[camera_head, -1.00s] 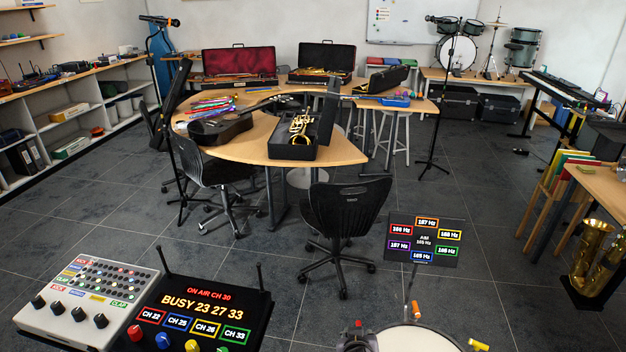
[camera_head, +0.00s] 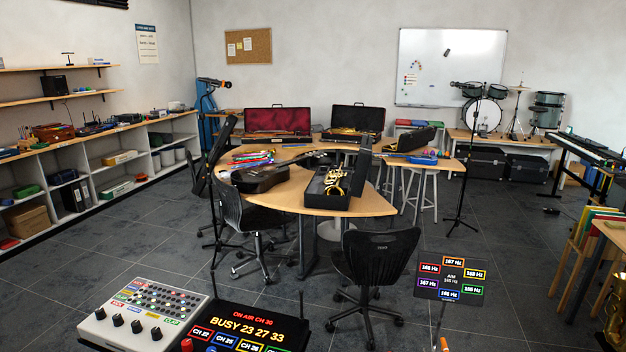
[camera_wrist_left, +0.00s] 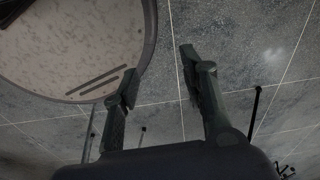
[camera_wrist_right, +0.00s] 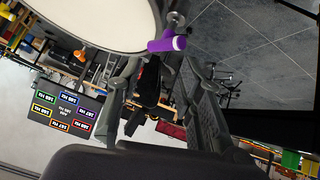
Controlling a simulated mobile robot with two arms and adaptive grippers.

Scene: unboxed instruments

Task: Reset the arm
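Neither gripper nor arm shows in the head view. In the left wrist view my left gripper (camera_wrist_left: 160,75) has its two fingers apart with only grey floor between them. A round pale drum-like surface (camera_wrist_left: 65,40) lies beside its left finger. In the right wrist view my right gripper (camera_wrist_right: 163,72) has its fingers apart. A purple cylinder (camera_wrist_right: 165,44) shows beyond the fingertips, by the rim of a round white surface (camera_wrist_right: 95,20). It looks ungripped; I cannot tell how near the fingers are to it.
A grey mixer (camera_head: 143,318) and a black channel display (camera_head: 248,330) stand close at front left. A frequency sign (camera_head: 450,277) on a stand is at front right. Beyond are a black chair (camera_head: 378,258) and a curved table (camera_head: 285,195) with instruments. Grey floor lies between.

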